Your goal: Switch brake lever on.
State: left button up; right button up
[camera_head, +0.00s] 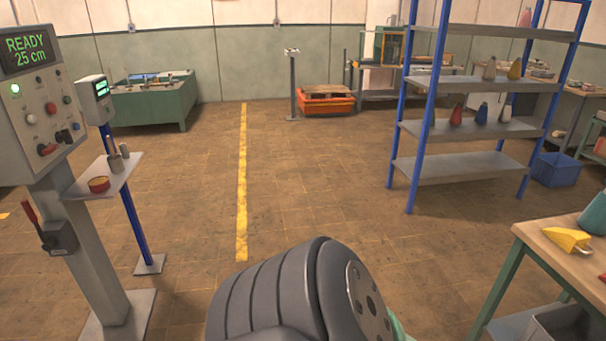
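A lever with a red handle (30,213) is mounted on a dark bracket (60,238) on the side of the grey control post at the left edge. The handle tilts up and to the left. A control panel (45,115) tops the post; its green display reads "READY 25 cm" and a green lamp is lit. A dark rounded part of my own body shows at the bottom middle. Neither gripper is in view.
A small shelf (124,174) with a red tin juts from the post, beside a blue stand (128,205). A shelf rack (473,167) stands right of centre. A wooden table (560,262) is at lower right. The floor (310,185) between is clear, with a yellow line.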

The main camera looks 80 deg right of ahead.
aim_at(48, 244)
jog(key=z, duration=4.6)
jog(key=u, duration=3.45)
jog(key=i+j+u, duration=0.2)
jog(key=i+j, duration=1)
